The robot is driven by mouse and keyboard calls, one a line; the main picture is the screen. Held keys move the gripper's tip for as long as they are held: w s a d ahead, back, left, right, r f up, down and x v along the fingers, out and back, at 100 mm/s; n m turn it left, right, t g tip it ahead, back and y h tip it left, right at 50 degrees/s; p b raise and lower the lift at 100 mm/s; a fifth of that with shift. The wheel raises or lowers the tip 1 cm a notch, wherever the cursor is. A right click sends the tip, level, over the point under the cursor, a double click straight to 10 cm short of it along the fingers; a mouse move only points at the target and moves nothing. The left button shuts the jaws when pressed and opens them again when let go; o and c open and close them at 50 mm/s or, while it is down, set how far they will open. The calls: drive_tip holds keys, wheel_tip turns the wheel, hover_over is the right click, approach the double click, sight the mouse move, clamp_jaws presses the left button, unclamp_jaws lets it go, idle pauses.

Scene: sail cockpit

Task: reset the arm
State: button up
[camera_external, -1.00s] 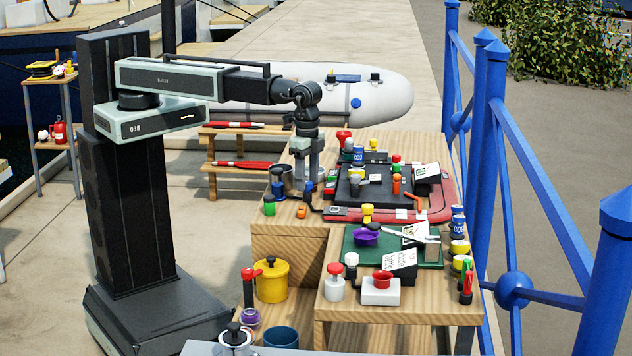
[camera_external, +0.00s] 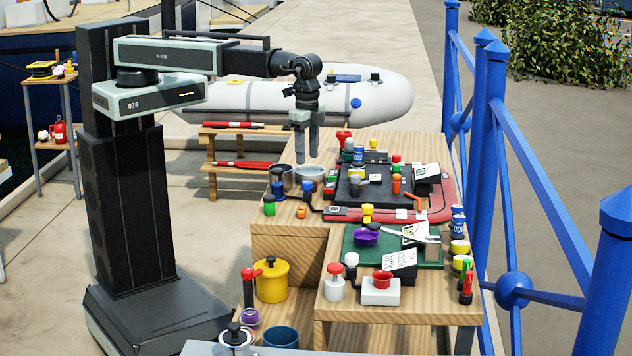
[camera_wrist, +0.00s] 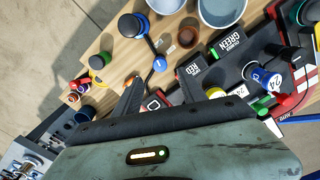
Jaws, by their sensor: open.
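My gripper (camera_external: 307,158) is open and empty. It points straight down from my outstretched arm, above the back left of the wooden bench. A grey metal bowl (camera_external: 311,173) sits just below the fingertips, apart from them. In the wrist view, the two dark fingers of my gripper (camera_wrist: 161,84) are spread over the bench, with nothing between them but a bit of the things below.
A dark pot (camera_external: 283,175) stands left of the bowl. A red-edged board (camera_external: 437,205) with switches and caps lies to the right, and a green board (camera_external: 428,255) nearer. Blue railings (camera_external: 494,130) stand at the right. Air above the bench is clear.

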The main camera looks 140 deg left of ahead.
drive_tip(key=s+d+f+m+b, duration=0.1)
drive_tip(key=d+f+m+b, duration=0.15)
drive_tip(key=d, duration=1.45)
drive_tip(key=s+d+m, duration=0.1)
drive_tip(key=s+d, duration=0.5)
drive_tip(key=s, duration=0.1)
drive_tip(key=shift+s+d+r+p, duration=0.3)
drive_tip(key=shift+s+r+p, duration=0.05)
